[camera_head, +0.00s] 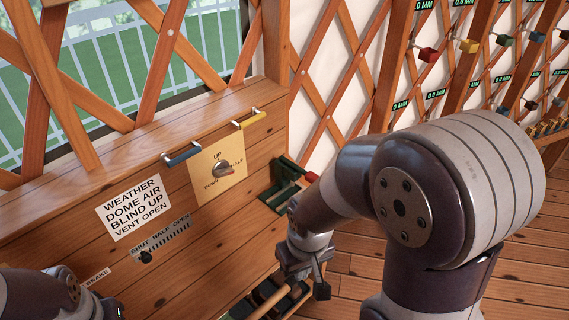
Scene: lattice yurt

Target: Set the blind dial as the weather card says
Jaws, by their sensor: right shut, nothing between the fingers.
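The weather card (134,208) is a white sign on the wooden panel; it reads WEATHER, DOME AIR, BLIND UP, VENT OPEN. The blind dial (222,170) is a grey round knob on a tan plate (206,189), up and right of the card. The plate is marked UP at the top, DOWN at lower left and HALF at right. Where the knob points is too small to tell. My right gripper (309,284) is shut and empty, below and right of the dial, apart from it. My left gripper (112,310) is at the bottom left edge, mostly cut off; its jaws are unclear.
A slider with a black knob (146,257) sits near SHUT on the SHUT, HALF, OPEN scale. A blue handle (183,155) and a yellow handle (250,120) are on the ledge. A green bracket (285,182) is right of the dial. Coloured blocks hang on the right lattice.

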